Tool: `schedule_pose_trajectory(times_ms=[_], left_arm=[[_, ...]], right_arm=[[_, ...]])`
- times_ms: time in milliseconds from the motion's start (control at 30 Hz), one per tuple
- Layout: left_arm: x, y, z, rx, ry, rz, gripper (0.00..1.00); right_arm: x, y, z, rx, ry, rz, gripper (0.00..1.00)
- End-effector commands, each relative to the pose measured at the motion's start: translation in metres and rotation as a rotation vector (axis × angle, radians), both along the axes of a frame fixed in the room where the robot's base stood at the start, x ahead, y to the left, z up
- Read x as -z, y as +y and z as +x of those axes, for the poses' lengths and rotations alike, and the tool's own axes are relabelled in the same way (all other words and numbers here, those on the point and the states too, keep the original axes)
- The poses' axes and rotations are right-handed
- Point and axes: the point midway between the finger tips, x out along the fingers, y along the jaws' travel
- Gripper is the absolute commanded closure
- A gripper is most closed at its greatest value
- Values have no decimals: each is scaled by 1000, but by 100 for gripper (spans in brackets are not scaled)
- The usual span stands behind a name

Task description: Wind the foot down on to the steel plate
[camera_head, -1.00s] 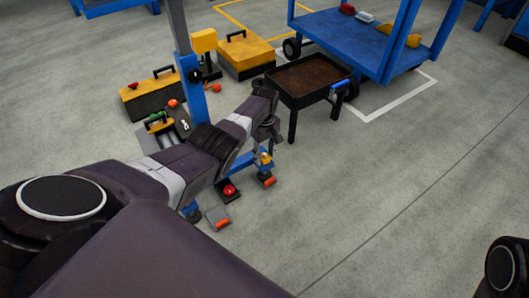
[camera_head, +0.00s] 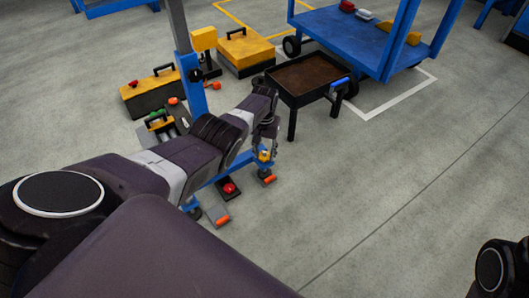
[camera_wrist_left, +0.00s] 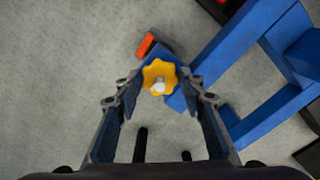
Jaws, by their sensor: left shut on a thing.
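A yellow star-shaped knob (camera_wrist_left: 159,77) with a pale centre stud sits at the end of a blue frame (camera_wrist_left: 215,60) in the left wrist view. My left gripper (camera_wrist_left: 160,84) is shut on the knob, one finger on each side. In the head view the knob (camera_head: 264,156) shows small beneath my left gripper (camera_head: 265,146). A grey plate with an orange end (camera_head: 217,215) lies on the floor near the frame; another orange-ended piece (camera_head: 269,178) lies by the knob. The foot under the knob is hidden, so its contact with a steel plate cannot be told. My right gripper is out of view.
A black table with a brown top (camera_head: 308,77) stands just beyond the gripper. A blue cart (camera_head: 345,38) is behind it. Yellow-black toolboxes (camera_head: 148,95) stand at the back left. The floor (camera_head: 400,200) to the right is open.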

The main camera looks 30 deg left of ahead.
Motion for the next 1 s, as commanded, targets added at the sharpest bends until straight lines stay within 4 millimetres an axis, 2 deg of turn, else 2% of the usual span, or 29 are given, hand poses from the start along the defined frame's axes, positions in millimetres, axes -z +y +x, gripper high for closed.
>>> schedule_pose_trajectory(times_ms=[600,1000], left_arm=[[1,-1,-1,582,4,-4,88],[1,-1,-2,868,4,-4,88]], right_arm=[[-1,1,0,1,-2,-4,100],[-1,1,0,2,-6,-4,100]])
